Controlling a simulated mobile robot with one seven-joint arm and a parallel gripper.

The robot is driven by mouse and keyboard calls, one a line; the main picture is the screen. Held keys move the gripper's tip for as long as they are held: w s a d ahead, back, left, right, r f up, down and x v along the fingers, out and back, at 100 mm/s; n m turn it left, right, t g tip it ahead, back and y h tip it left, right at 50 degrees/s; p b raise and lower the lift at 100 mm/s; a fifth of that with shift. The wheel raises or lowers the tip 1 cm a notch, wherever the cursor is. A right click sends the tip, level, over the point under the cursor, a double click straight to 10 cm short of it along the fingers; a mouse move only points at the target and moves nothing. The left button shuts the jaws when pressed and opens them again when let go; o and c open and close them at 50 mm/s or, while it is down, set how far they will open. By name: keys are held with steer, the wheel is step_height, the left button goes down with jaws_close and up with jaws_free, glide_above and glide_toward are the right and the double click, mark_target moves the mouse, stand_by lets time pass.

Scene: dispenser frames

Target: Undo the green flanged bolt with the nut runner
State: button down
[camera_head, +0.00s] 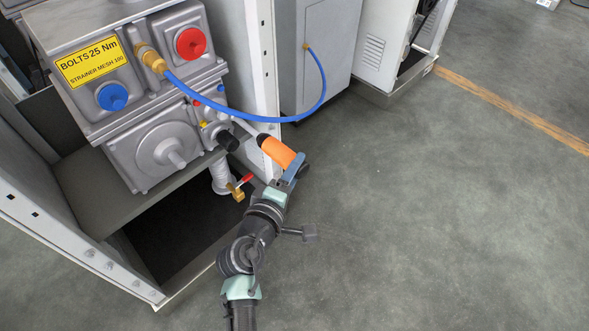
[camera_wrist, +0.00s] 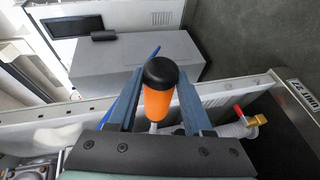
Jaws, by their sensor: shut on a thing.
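The nut runner (camera_head: 277,152) has an orange handle, and a pale shaft runs from it up and left toward the silver dispenser body. My gripper (camera_head: 291,169) is shut on the orange handle, to the right of the dispenser body. In the wrist view the handle (camera_wrist: 158,103) with its black end cap stands between the two blue-grey fingers of my gripper (camera_wrist: 159,76). Small coloured bolt heads, red (camera_head: 196,103) and yellow (camera_head: 203,124), show on the dispenser's right side. I cannot make out the green flanged bolt. The shaft's tip is not clear, so I cannot tell whether it touches a bolt.
A blue hose (camera_head: 255,119) loops from the brass fitting to the grey cabinet (camera_head: 318,50), just above the handle. The floor (camera_head: 430,210) to the right is clear.

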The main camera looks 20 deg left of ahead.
steer(key=shift+w+a+r, duration=0.1)
steer(key=shift+w+a, duration=0.05)
steer(key=shift+a, duration=0.3)
steer(key=shift+w+a+r, duration=0.1)
steer(key=shift+a, duration=0.3)
stand_by(1.0)
steer(key=shift+s+d, duration=0.15)
stand_by(0.8)
steer(key=shift+s+d+p, duration=0.15)
steer(key=shift+d+p, duration=0.35)
steer(key=shift+d, duration=0.05)
steer(key=s+d+p, duration=0.2)
steer(key=d, duration=0.4)
